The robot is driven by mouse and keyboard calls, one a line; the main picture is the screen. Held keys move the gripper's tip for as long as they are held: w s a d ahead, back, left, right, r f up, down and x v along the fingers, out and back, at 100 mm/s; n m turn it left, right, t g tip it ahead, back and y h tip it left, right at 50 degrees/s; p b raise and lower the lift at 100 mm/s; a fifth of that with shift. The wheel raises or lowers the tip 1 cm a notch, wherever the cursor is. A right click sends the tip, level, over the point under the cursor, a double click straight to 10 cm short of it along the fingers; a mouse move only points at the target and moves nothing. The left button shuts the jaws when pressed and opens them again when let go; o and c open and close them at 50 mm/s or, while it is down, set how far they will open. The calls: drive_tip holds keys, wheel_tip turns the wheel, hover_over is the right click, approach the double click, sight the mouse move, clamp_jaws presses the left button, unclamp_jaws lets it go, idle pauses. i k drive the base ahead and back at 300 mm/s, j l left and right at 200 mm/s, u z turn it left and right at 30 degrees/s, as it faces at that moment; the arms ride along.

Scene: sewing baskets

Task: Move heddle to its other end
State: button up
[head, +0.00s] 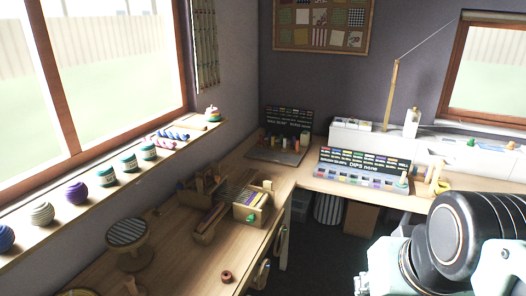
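A small wooden frame with pale threads (239,197), which looks like a little loom, stands on the left wooden bench near the corner. I cannot tell which part of it is the heddle, or at which end the heddle sits, as it is too small here. A part of my own arm fills the lower right of the head view. My gripper's fingers do not show, so I cannot see whether they are open or shut.
A wooden rack (203,183), a round striped stool-like stand (127,232) and a small brown ring (226,276) are on the left bench. Yarn balls (76,192) line the window sill. A labelled tray of colours (362,168) sits on the back bench. Dark floor lies between the benches.

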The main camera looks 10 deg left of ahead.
sight(206, 186)
drive_tip(key=i+u, duration=0.2)
drive_tip(key=i, duration=0.3)
drive_tip(key=i+l+u, duration=0.25)
drive_tip(key=i, duration=0.3)
drive_tip(key=i+l+u, duration=0.2)
drive_tip(key=i+u, duration=0.15)
drive_tip(key=u, duration=0.15)
drive_tip(key=i+l+u, duration=0.3)
drive_tip(key=u, duration=0.15)
drive_tip(key=i+l+u, duration=0.3)
drive_tip(key=l+u, duration=0.2)
drive_tip(key=k+l+z, duration=0.1)
drive_tip(key=k+l, duration=0.15)
drive_tip(key=i+l+u, duration=0.2)
drive_tip(key=i+u, duration=0.15)
drive_tip(key=i, duration=0.1)
